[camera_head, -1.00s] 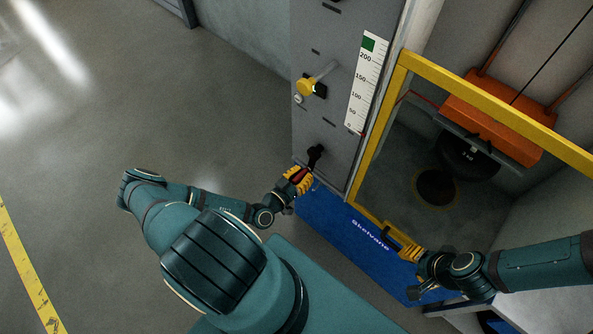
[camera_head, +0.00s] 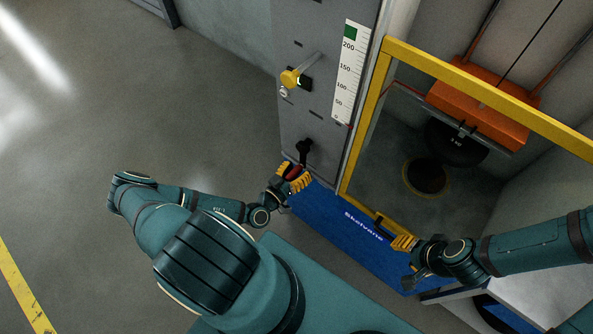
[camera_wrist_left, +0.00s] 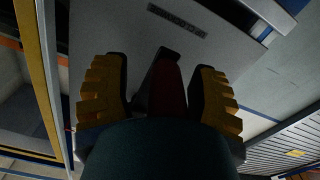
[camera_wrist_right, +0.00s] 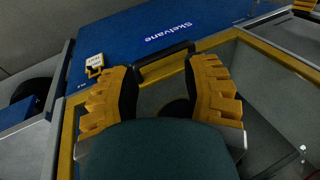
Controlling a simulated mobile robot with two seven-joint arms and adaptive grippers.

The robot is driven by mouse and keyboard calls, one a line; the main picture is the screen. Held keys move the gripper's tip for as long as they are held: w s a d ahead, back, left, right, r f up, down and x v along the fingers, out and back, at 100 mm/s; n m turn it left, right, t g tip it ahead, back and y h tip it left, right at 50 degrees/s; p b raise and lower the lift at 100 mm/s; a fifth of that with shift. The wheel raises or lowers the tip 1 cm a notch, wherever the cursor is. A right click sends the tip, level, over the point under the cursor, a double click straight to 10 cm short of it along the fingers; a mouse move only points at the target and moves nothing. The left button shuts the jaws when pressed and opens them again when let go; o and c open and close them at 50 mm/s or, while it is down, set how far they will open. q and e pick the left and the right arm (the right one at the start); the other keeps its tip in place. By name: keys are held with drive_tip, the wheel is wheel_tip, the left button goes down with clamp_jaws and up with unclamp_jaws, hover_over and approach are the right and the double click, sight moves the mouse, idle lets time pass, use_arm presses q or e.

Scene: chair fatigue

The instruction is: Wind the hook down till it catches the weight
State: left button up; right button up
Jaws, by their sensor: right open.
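My left gripper (camera_head: 293,178) is at the crank (camera_head: 304,150) low on the grey cabinet. In the left wrist view its fingers stand apart on either side of the crank's dark red grip (camera_wrist_left: 167,88), with a gap visible on the left. My right gripper (camera_head: 402,243) is open at the black handle (camera_wrist_right: 162,63) of the yellow guard frame; the handle lies ahead of its fingertips. Behind the guard, an orange block (camera_head: 482,104) hangs on rods and a cable. A dark rounded body (camera_head: 455,143), perhaps the weight, is below it. A small fitting between them may be the hook; contact is unclear.
A scale (camera_head: 349,75) and a yellow-knobbed lever (camera_head: 290,78) are on the cabinet. A dark round plate (camera_head: 427,176) lies on the floor inside the guard. A blue base (camera_head: 340,222) runs along the front.

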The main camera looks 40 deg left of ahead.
use_arm(q)
drive_tip(key=shift+s+a+f, duration=0.1)
drive_tip(key=shift+s+a, duration=0.05)
drive_tip(key=shift+s, duration=0.3)
drive_tip(key=s, duration=1.1)
drive_tip(key=shift+a, duration=0.35)
